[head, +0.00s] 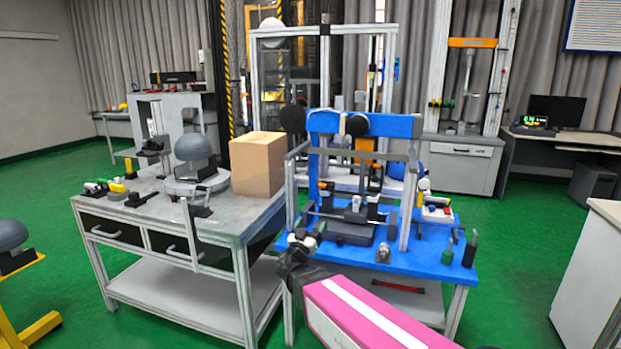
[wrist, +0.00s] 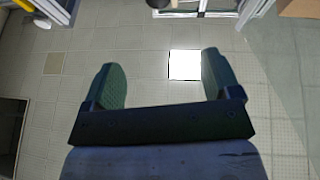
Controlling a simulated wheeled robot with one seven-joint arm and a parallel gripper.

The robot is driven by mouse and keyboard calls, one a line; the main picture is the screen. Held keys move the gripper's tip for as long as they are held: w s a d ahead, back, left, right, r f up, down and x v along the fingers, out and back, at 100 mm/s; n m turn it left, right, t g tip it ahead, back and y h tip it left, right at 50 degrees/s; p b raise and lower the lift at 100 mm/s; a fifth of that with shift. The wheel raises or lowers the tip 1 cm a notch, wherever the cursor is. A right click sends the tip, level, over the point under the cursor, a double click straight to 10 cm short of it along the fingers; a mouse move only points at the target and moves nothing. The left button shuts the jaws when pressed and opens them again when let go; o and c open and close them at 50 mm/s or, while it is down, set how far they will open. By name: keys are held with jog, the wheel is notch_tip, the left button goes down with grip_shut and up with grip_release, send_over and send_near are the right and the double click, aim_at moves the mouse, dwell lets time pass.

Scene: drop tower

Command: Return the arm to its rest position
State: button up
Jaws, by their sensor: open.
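My gripper (wrist: 160,82) shows in the wrist view with its two dark green fingers spread wide apart. Nothing is between them. Behind them is a pale panelled surface, seemingly the ceiling, with a bright white square (wrist: 185,64). In the head view my pink arm with a white stripe (head: 365,318) reaches in from the bottom, its dark end in front of the blue table. I cannot make out the fingers clearly there.
A grey workbench (head: 105,205) at left carries a cardboard box (head: 258,164) and a grey dome device (head: 195,155). A blue table (head: 425,262) with a blue-framed rig stands beside it, close to my arm. A white cabinet (head: 597,265) is at right. Green floor (head: 515,265) lies open between.

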jog(key=s+d+f+m+g+h, duration=0.1)
jog(key=s+d+f+g, duration=0.1)
jog(key=d+f+g, duration=0.55)
jog(key=s+d+f+g+h, duration=0.15)
jog(key=d+f+g, duration=0.3)
jog(key=d, duration=0.55)
jog(key=s+d+f+n+g+y, duration=0.1)
jog(key=s+f+n+g+y, duration=0.4)
jog(key=s+f+g+y, duration=0.3)
jog(key=shift+s+f+n+g+y, duration=0.35)
jog(key=shift+s+f+y, duration=0.8)
jog(key=shift+y, duration=1.1)
jog(key=shift+s+r, duration=0.1)
jog(key=shift+r, duration=0.05)
